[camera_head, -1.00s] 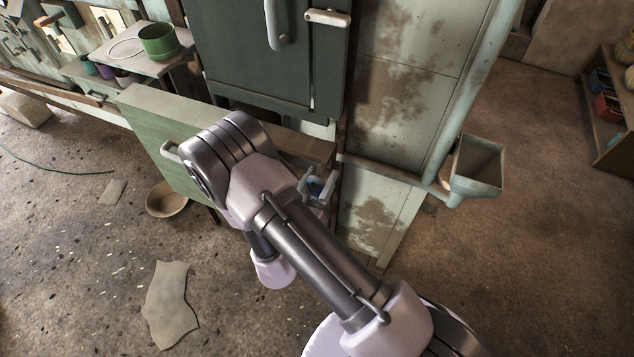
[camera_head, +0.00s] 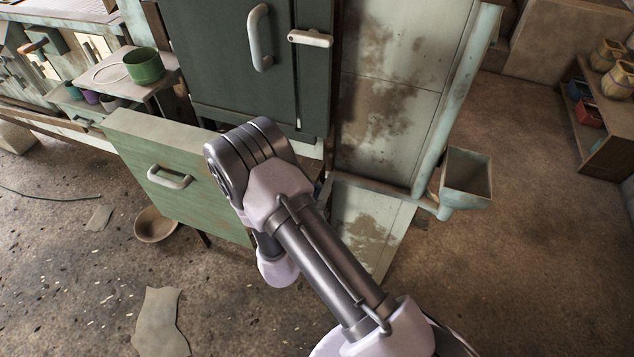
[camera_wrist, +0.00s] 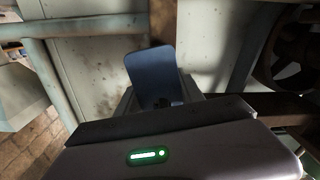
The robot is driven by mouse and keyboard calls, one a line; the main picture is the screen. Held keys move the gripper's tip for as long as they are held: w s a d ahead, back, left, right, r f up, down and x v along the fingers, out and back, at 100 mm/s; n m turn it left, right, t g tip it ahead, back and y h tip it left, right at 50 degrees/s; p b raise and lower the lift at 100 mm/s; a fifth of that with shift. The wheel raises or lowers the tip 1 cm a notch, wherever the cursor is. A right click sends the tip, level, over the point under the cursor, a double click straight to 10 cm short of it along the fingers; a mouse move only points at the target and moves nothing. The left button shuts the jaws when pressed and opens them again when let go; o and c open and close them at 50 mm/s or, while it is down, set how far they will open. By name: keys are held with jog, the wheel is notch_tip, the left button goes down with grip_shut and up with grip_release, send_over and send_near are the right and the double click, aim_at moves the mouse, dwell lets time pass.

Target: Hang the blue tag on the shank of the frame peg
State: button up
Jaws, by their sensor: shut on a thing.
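The blue tag (camera_wrist: 152,70) stands up as a flat, round-cornered plate just beyond my gripper (camera_wrist: 161,101) in the wrist view. My gripper is shut on its near end, and the fingertips are dark and partly hidden by the gripper body. In the head view my arm covers the gripper and the tag. I cannot make out the frame peg or its shank in either current view.
In the wrist view a pale pipe (camera_wrist: 90,25) crosses the upper left, and a dark wheel (camera_wrist: 291,52) is at right. The head view shows a dark cabinet (camera_head: 225,70), an open green drawer (camera_head: 165,165) and a pale hopper (camera_head: 466,180).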

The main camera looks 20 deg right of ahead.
dwell(0.3)
jog(key=o, duration=1.4)
